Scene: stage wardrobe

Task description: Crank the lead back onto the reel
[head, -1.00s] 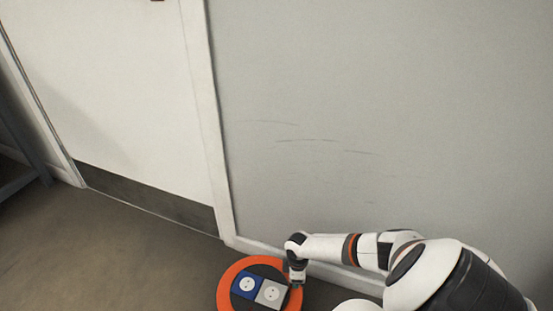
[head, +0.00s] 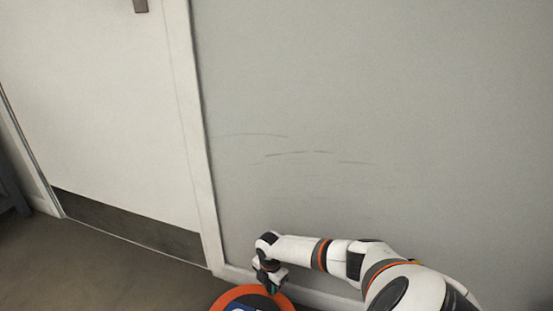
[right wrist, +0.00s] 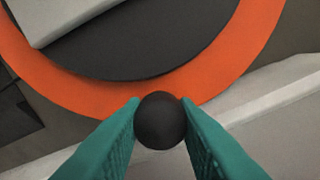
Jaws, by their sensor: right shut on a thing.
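The cable reel (head: 226,298) has an orange rim around a dark face with a blue socket panel. It stands at the bottom edge of the head view, partly cut off. In the right wrist view its orange rim (right wrist: 95,95) curves behind the fingers. My right gripper (head: 270,286) is over the reel's far right edge. In the right wrist view the green fingers (right wrist: 160,122) are shut on a round black crank knob (right wrist: 160,119). The lead is not visible. My left gripper is out of view.
A grey wall (head: 380,90) rises close behind the reel, with a pale skirting board (head: 325,299) at its foot. A white door (head: 95,110) with a dark kick plate is at the left. The brown floor (head: 90,270) at left is clear.

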